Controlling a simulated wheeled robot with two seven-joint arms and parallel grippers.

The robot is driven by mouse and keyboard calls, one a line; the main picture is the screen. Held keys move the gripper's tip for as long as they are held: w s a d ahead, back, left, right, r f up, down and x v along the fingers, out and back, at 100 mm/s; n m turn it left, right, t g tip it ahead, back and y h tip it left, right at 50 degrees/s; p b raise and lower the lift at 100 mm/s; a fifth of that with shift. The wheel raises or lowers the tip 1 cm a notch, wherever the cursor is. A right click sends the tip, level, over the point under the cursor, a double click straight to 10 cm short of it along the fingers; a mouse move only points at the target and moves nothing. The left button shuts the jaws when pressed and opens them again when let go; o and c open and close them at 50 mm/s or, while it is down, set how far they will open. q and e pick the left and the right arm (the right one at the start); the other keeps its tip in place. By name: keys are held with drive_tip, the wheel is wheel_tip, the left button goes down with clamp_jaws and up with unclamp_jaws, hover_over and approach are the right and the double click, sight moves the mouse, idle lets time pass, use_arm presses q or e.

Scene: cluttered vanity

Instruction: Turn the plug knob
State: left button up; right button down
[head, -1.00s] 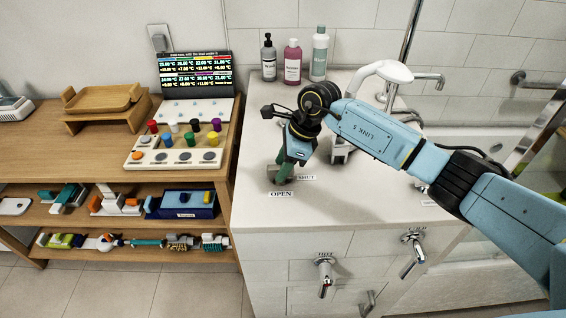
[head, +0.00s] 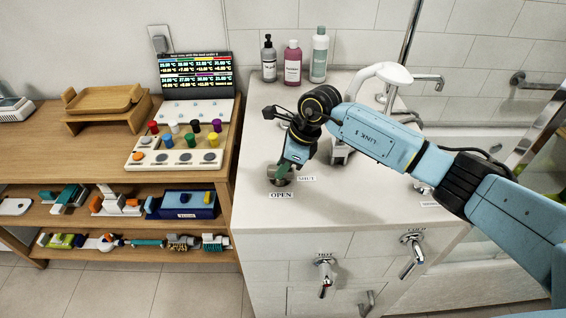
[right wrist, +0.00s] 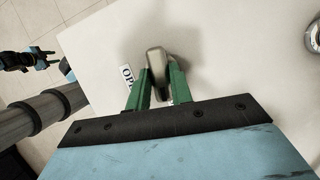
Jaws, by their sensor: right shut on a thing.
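The plug knob (right wrist: 155,62) is a small metallic lever on the white counter (head: 350,203). In the right wrist view it stands between the two green fingers of my right gripper (right wrist: 157,78), which is shut on it. In the head view the right gripper (head: 282,171) points down at the counter and mostly hides the knob. An OPEN label (head: 281,195) lies just in front of the knob and a SHUT label (head: 307,179) to its right. My left gripper does not show in the head view.
A white faucet (head: 388,72) stands behind my right arm. Several bottles (head: 292,64) stand at the counter's back. Hot (head: 325,275) and cold (head: 411,257) taps stick out from the front. A wooden shelf unit with clutter is on the left.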

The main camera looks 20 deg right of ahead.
drive_tip(key=m, duration=0.2)
drive_tip(key=m+t+p, duration=0.1)
drive_tip(key=m, duration=0.1)
drive_tip(key=shift+s+a+r+t+h, duration=0.1)
drive_tip(key=shift+t+h, duration=0.2)
drive_tip(key=shift+h, duration=0.1)
drive_tip(key=m, duration=0.2)
drive_tip(key=m+t+h+p, duration=0.1)
drive_tip(key=m, duration=0.1)
drive_tip(key=shift+a+m+h, duration=0.1)
drive_tip(key=shift+m+h, duration=0.2)
drive_tip(key=shift+m, duration=0.1)
drive_tip(key=m+h, duration=0.1)
drive_tip(key=m, duration=0.2)
drive_tip(key=shift+a+m, duration=0.1)
drive_tip(key=shift+m, duration=0.2)
drive_tip(key=shift+a+m+h+b, duration=0.1)
drive_tip(key=shift+m+h+b, duration=0.65)
drive_tip(key=shift+m, duration=1.15)
drive_tip(key=shift+h, duration=0.25)
drive_tip(key=c, duration=1.2)
unclamp_jaws()
drive_tip(key=shift+c, duration=0.2)
